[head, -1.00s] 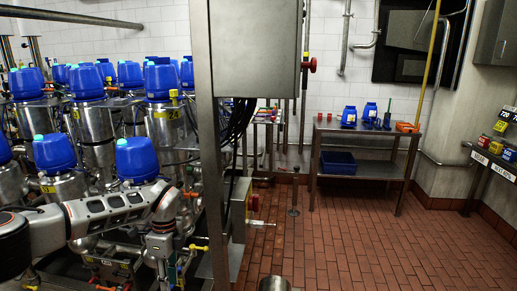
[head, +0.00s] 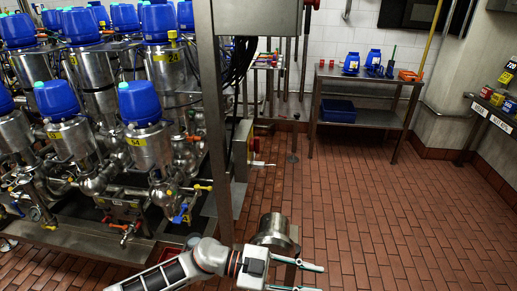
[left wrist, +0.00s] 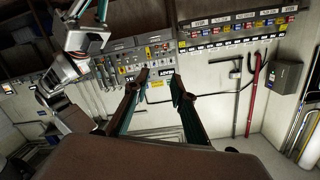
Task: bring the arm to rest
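In the head view my left arm comes in low from the left. Its gripper (head: 305,278) is open and empty, with two teal fingers apart at the bottom edge, in front of a steel cylinder. The left wrist view also shows this gripper (left wrist: 156,88), its dark fingers spread with nothing between them. My right gripper (left wrist: 89,12) shows at the upper left of that view, its teal fingers apart and nothing visible between them. It is outside the head view.
Blue-topped valves (head: 138,103) with pipework fill the left. A steel post (head: 211,130) and cabinet (head: 257,16) stand beside them. The steel cylinder (head: 276,231) is close to my left gripper. A steel table (head: 365,77) stands at the back. Tiled floor (head: 390,200) is clear on the right.

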